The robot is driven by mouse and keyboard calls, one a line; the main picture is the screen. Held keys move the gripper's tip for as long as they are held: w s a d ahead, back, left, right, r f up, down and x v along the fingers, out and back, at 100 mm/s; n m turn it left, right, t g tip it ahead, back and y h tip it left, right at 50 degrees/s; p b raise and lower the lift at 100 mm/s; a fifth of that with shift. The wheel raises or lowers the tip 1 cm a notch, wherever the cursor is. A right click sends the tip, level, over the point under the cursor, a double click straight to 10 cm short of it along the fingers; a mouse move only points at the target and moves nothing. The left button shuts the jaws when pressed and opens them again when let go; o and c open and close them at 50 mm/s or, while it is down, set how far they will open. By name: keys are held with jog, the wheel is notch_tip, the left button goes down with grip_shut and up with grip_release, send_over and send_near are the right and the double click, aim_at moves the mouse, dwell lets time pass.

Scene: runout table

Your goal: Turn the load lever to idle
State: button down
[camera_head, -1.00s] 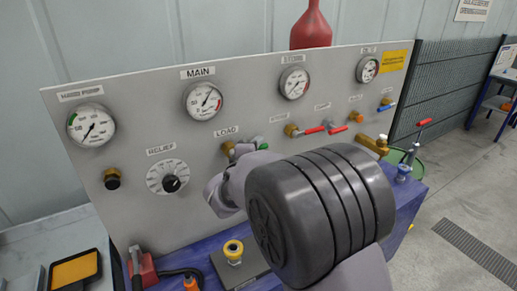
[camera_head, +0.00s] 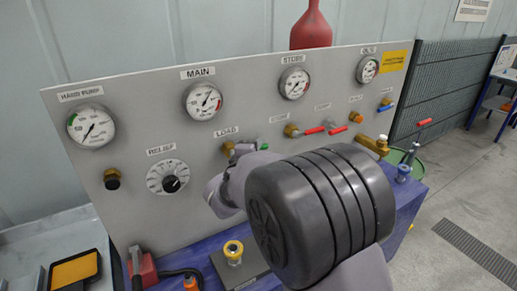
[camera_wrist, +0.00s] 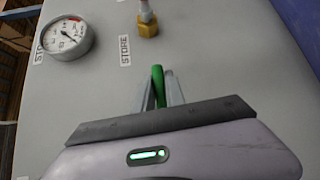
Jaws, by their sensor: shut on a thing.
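The load lever's green handle (camera_wrist: 158,76) is between the two fingers of my gripper (camera_wrist: 161,92) in the wrist view, and the fingers are shut on it. In the head view, a small green tip (camera_head: 265,147) shows beside my gripper (camera_head: 247,151), just right of the LOAD label (camera_head: 227,132) and its brass valve body (camera_head: 229,149). My dark wrist and arm hide most of the lever and the fingers there. I cannot tell the lever's exact angle.
The grey panel carries several gauges, including the MAIN gauge (camera_head: 203,99), and a relief dial (camera_head: 168,177). Red-handled valves (camera_head: 314,130) sit to the right of the load valve. A brass fitting (camera_head: 234,252) stands on the bench below.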

jog(key=shift+p, duration=0.9)
jog(key=m+g+p, duration=0.1)
jog(key=p, duration=0.2)
jog(key=shift+f+y, duration=0.1)
jog(key=shift+y, duration=0.3)
jog(key=p, duration=0.2)
jog(key=f+m+g+y+p, duration=0.1)
jog(key=p, duration=0.2)
jog(key=shift+s+a+f+g+p, duration=0.15)
jog(key=shift+a+f+g+p, duration=0.05)
jog(key=shift+f+g+p, duration=0.1)
jog(key=s+a+f+m+g+y+b, duration=0.4)
jog(key=a+f+m+g+y+b, duration=0.1)
jog(key=b, duration=1.3)
jog(key=a+m+g+y, duration=0.1)
jog(key=g+y, duration=0.1)
jog(key=y, duration=0.1)
jog(key=shift+f+b, duration=0.3)
